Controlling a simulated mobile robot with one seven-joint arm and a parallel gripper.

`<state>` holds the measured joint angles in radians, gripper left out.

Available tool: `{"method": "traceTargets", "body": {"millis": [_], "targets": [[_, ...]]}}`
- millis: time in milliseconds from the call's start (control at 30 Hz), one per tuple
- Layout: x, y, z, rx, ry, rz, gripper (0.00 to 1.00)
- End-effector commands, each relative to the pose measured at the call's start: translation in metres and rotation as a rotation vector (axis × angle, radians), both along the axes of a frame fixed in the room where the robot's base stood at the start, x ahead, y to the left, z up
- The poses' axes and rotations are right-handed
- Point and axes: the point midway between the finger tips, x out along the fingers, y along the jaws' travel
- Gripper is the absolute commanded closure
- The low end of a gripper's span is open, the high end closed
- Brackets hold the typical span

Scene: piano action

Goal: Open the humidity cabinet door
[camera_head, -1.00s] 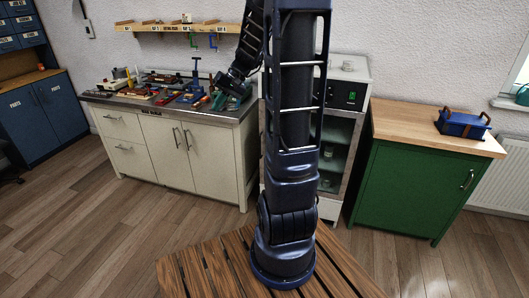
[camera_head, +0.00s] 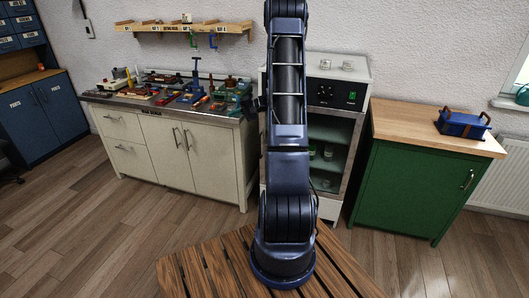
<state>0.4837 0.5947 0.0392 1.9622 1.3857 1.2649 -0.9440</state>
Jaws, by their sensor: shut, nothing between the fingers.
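The humidity cabinet (camera_head: 352,75) is a white-topped unit with a dark control panel and a lit green display, standing behind my arm against the wall. Its door (camera_head: 355,150) has a pale metal frame around a clear middle, through which shelves and small jars (camera_head: 328,153) show. The door looks closed, but my arm covers its left part and I see no handle. My gripper is hidden behind my upright arm; only a small dark piece sticks out left of the arm near the bench's right end, and I cannot tell which part it is.
A cream workbench (camera_head: 165,155) covered with tools stands left of the cabinet. Two small jars (camera_head: 347,66) sit on the cabinet.

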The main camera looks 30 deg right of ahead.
Motion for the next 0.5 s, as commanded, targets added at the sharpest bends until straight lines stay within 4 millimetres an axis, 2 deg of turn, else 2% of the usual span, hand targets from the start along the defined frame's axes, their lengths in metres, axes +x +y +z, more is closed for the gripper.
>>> {"method": "traceTargets", "body": {"millis": [33, 200, 500], "targets": [[0.008, -0.011, -0.014, 0.022, -0.006, -0.027, 1.0], [0.03, -0.046, -0.058, 0.088, -0.046, -0.126, 1.0], [0.055, -0.115, -0.143, 0.174, -0.122, -0.323, 1.0]]}}
